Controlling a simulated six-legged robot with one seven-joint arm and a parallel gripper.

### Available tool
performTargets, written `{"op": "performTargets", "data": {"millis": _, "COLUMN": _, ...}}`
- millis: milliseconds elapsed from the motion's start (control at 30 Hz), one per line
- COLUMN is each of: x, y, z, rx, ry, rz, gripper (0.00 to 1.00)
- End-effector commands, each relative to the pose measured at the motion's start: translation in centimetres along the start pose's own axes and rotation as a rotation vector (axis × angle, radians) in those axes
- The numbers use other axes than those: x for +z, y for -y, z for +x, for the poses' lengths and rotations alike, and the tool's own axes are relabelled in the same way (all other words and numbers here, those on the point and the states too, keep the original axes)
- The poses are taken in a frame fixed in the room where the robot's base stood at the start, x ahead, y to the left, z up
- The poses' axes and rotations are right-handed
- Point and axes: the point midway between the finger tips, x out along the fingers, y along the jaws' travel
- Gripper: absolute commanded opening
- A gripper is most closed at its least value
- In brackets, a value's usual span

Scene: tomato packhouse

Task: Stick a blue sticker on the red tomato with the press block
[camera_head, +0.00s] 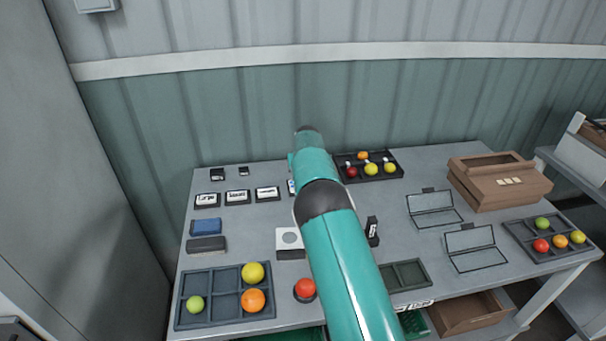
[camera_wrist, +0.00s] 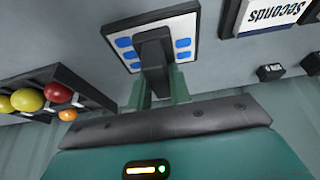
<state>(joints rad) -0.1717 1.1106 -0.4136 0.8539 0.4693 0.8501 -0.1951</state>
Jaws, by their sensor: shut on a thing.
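A red tomato (camera_head: 305,287) sits on a small dark round holder near the front edge of the table. In the wrist view, my gripper (camera_wrist: 160,92) is shut on the dark press block (camera_wrist: 154,56). The block is over a white sticker card with a dark border (camera_wrist: 181,23), covering its middle. Several blue stickers (camera_wrist: 183,43) show on both sides of the block. I cannot tell whether the block touches the card. In the head view my arm hides the gripper and block, and only a sliver of the card (camera_head: 291,187) shows.
A divided tray (camera_head: 228,308) with green, yellow and orange tomatoes is at front left. A back tray (camera_head: 349,180) and a right tray (camera_head: 523,247) hold more, including red ones. Label cards (camera_head: 237,197), a blue pad (camera_head: 205,226) and a white-topped holed block (camera_head: 289,240) stand left of my arm.

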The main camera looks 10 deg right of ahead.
Motion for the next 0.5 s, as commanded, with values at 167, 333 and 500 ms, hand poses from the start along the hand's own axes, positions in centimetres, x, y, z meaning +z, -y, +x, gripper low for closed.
{"op": "performTargets", "data": {"millis": 167, "x": -0.4, "y": 0.0, "z": -0.9, "rx": -0.001, "ry": 0.001, "rz": 0.001, "gripper": 0.03}}
{"op": "performTargets", "data": {"millis": 333, "x": -0.9, "y": 0.0, "z": -2.1, "rx": 0.000, "ry": 0.000, "rz": 0.001, "gripper": 0.03}}
{"op": "performTargets", "data": {"millis": 500, "x": -1.4, "y": 0.0, "z": -3.3, "rx": 0.000, "ry": 0.000, "rz": 0.000, "gripper": 0.03}}
